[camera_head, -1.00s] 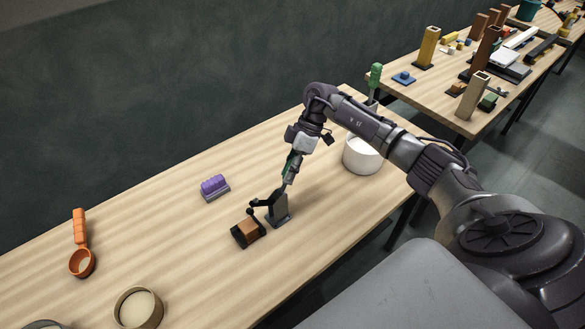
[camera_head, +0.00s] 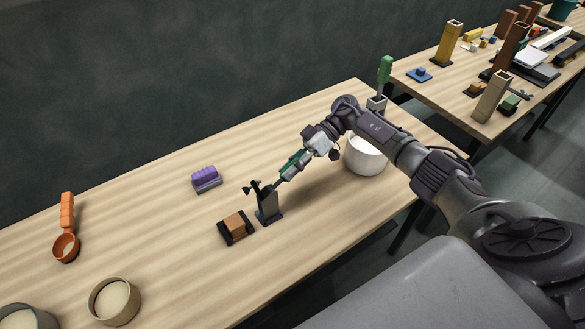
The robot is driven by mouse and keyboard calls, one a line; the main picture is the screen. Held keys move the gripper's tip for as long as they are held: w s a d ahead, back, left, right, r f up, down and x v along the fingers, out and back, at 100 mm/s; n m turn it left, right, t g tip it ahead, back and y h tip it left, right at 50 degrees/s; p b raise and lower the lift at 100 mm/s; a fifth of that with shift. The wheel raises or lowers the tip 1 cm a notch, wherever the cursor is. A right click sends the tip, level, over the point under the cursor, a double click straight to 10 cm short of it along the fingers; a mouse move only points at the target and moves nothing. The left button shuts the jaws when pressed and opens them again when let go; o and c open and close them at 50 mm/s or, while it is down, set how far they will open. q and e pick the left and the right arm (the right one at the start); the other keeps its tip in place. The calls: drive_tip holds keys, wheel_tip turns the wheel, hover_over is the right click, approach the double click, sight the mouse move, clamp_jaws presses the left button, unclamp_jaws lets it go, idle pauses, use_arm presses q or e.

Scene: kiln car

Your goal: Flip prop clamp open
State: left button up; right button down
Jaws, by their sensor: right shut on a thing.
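The prop clamp (camera_head: 268,205) is a dark upright post on a small base in the middle of the near table. Its thin dark arm stands up at the top of the post, clear of the brown block (camera_head: 235,224) beside it. The block sits in a black holder left of the post. My right gripper (camera_head: 277,183) reaches in from the right, tilted down, and is shut on the clamp's lever at the top of the post. The exact grip is small and partly hidden. My left gripper is not in view.
A purple brush (camera_head: 206,180) lies behind the clamp. An orange scoop (camera_head: 66,235) and round bowls (camera_head: 115,302) are at the left. A white pot (camera_head: 366,155) stands right, behind my arm. The wood between them is bare.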

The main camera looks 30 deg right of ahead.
idle(0.3)
drive_tip(key=c, duration=0.8)
unclamp_jaws()
drive_tip(key=shift+d, duration=0.1)
drive_tip(key=shift+c, duration=0.2)
drive_tip(key=v, duration=1.2)
drive_tip(key=shift+w+r, duration=0.1)
